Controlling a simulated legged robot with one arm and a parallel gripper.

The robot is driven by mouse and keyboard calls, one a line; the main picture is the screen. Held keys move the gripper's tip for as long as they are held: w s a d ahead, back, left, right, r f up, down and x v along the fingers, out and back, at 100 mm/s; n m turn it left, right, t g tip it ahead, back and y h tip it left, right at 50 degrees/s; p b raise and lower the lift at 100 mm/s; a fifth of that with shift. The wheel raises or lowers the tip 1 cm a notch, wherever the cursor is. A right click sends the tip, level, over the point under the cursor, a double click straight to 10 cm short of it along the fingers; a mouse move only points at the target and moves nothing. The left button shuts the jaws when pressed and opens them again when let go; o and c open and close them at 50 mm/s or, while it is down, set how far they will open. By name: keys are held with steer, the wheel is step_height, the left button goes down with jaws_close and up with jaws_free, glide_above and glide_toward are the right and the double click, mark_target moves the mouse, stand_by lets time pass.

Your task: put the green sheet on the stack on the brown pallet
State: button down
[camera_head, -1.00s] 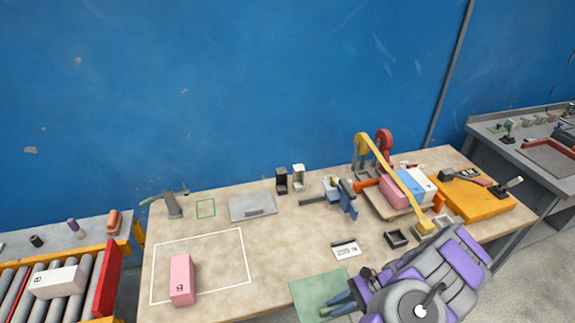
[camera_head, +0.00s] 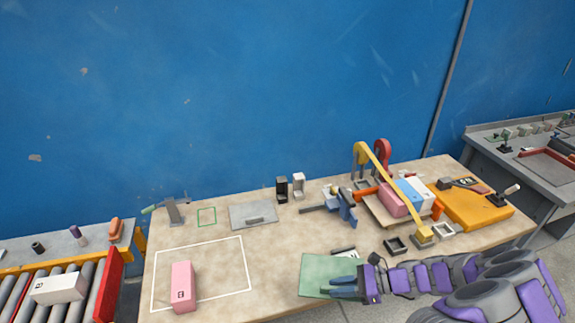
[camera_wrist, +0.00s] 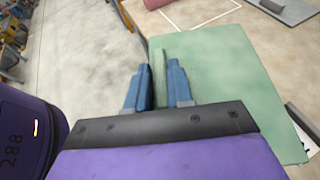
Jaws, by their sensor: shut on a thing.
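The green sheet (camera_head: 322,268) is a flat pale-green piece at the front of the workbench in the head view. My gripper (camera_head: 340,286) is shut on its near side. In the wrist view a thin green edge stands between the two blue fingers, and the sheet (camera_wrist: 225,75) spreads out to the right. I cannot tell how high it is above the bench. The brown pallet (camera_head: 372,212) is farther back and to the right, apart from the sheet. On it sits a stack with a pink block (camera_head: 391,198), a blue block (camera_head: 409,190) and a white block (camera_head: 421,184).
A blue vise (camera_head: 345,208) stands left of the pallet.

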steer(key=w+r+m+t+h, duration=0.4)
steer(key=w+r+m+t, duration=0.1)
steer(key=r, duration=0.8)
steer(key=w+r+m+t+h, duration=0.5)
steer(key=w+r+m, duration=0.3)
steer(key=r, duration=0.5)
steer(key=shift+w+a+r+t, duration=0.2)
steer(key=shift+w+t, duration=0.5)
steer(key=shift+w, duration=0.35)
